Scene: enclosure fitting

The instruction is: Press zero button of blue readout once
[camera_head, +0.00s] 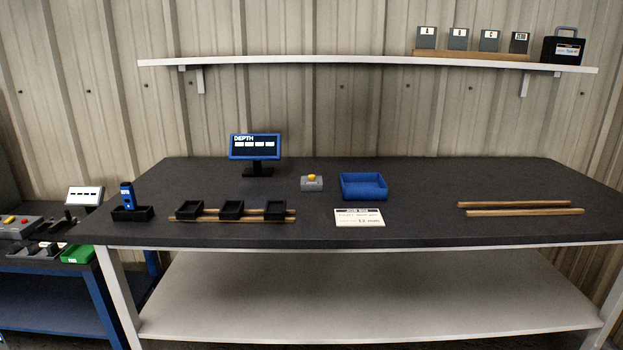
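A blue-framed readout (255,147) stands upright on a dark stand at the back of the dark bench, left of centre. Its screen shows the word DEPTH above a row of white blocks. A small grey box (312,186) with a yellow button (312,177) on top sits on the bench to the right of the readout. The print on the box front is too small to read. Nothing touches the button. My gripper is not in view.
Right of the button box are a blue bin (363,187) and a paper card (359,217). Black trays (231,211) sit on wooden strips to the left; a blue handheld device (127,194) stands in a black holder. Wooden rods (525,212) lie right. A shelf (360,65) hangs above.

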